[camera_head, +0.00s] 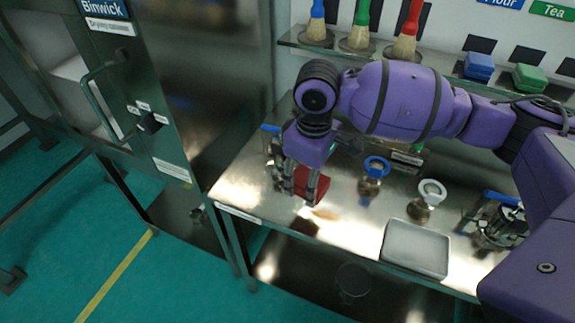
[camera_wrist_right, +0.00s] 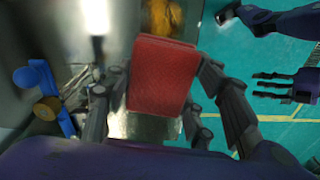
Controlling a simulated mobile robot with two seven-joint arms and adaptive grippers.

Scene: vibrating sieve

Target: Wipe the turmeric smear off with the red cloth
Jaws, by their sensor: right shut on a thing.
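The red cloth (camera_head: 312,184) is folded into a block, and my right gripper (camera_head: 301,188) is shut on it. The fingers point down over the left part of the steel table. In the right wrist view the cloth (camera_wrist_right: 163,75) stands between the fingers (camera_wrist_right: 160,112). An orange-brown smear (camera_head: 326,213) lies on the tabletop just right of and in front of the cloth. The cloth appears to be above the surface, with a dark red reflection below it. My left gripper (camera_wrist_right: 272,86) shows only in the right wrist view, at the right; its opening is unclear.
A grey tray (camera_head: 415,249) is at the front right edge. A clamp-like fitting (camera_head: 500,222) stands beyond it. A steel cabinet (camera_head: 205,80) borders the left.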

